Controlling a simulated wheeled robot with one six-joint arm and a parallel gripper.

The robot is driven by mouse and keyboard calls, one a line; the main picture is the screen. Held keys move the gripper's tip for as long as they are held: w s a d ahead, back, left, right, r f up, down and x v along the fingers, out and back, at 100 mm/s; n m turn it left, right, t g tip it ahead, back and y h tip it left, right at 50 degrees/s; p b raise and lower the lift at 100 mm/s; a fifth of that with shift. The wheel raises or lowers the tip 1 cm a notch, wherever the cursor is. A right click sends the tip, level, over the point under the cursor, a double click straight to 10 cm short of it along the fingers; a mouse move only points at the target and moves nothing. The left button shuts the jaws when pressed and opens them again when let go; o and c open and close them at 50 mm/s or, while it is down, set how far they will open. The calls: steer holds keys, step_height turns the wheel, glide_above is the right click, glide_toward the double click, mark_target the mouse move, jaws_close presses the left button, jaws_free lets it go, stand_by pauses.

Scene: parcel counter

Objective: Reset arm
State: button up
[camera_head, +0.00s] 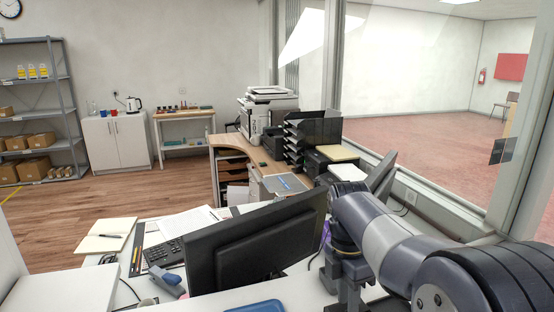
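My arm reaches in from the lower right over the white desk (285,293), beside the back of a black monitor (255,243). My gripper (350,290) appears to be the dark grey part hanging below the arm's far end, just right of the monitor. Its fingertips do not show clearly, so I cannot tell whether it is open or shut. I see nothing clearly held in it.
A keyboard (166,252), an open notebook (106,236) and a blue-grey handheld device (167,281) lie left of the monitor. A paper tray stack (310,135) and a printer (268,110) stand behind. A window ledge runs along the right. The wooden floor at left is clear.

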steer(key=shift+w+a+r+g+h+p, duration=0.15)
steer(key=shift+w+r+g+p, duration=0.25)
steer(key=shift+p, duration=0.85)
steer(key=shift+w+a+r+g+h+p, duration=0.15)
steer(key=shift+g+p, duration=0.35)
steer(key=shift+p, duration=0.75)
steer(key=shift+w+d+f+p, duration=0.1)
steer(key=shift+w+p, duration=0.05)
steer(key=shift+p, duration=0.4)
steer(key=shift+w+f+g+p, duration=0.1)
steer(key=shift+f+g+p, duration=0.05)
steer(key=shift+g+p, duration=0.2)
